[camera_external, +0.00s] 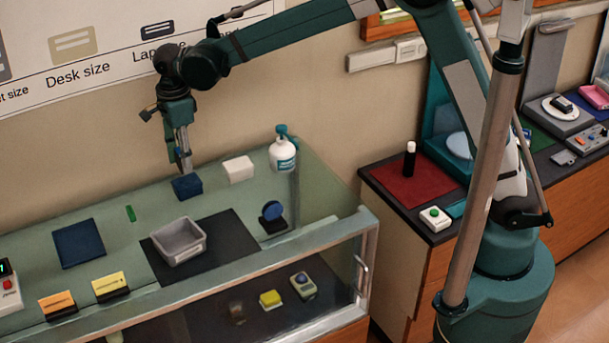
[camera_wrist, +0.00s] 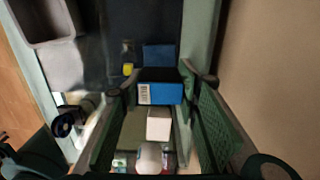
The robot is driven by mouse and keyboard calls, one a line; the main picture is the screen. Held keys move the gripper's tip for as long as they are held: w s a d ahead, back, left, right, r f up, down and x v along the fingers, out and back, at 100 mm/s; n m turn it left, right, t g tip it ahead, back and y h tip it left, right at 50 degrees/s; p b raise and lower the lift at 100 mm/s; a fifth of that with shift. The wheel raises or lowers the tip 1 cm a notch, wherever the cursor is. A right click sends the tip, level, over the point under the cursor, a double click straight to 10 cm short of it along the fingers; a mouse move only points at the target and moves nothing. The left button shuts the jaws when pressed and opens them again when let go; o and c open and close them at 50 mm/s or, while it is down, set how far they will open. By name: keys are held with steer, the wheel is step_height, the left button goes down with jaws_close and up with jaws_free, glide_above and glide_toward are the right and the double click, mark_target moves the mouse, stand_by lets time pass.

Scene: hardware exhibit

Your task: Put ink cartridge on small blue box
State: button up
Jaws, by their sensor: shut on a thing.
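My gripper (camera_external: 183,166) points down over the back of the glass counter. In the wrist view, my gripper (camera_wrist: 150,84) is shut on a black and blue block with a white barcode label, which looks like the ink cartridge (camera_wrist: 166,93). Just beyond it, a plain dark blue square face shows, likely the small blue box (camera_wrist: 158,54); the cartridge partly covers it. In the external view, one dark blue block (camera_external: 187,188) shows at my fingertips. I cannot tell there whether it is the cartridge or the box, or whether the two touch.
A white box (camera_external: 238,169) and a white bottle (camera_external: 283,153) stand to the right. A grey bin (camera_external: 168,250) sits on a dark mat (camera_external: 232,250) in front. A small green piece (camera_external: 130,213) and a blue mat (camera_external: 78,243) lie to the left, with clear counter between.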

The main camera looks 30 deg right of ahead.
steer(key=shift+f, duration=0.25)
steer(key=shift+f, duration=1.75)
steer(key=shift+f, duration=0.15)
steer(key=o, duration=0.9)
steer(key=shift+c, duration=0.2)
steer(key=shift+r, duration=0.2)
step_height(320, 180, up, 12)
steer(key=shift+f, duration=0.1)
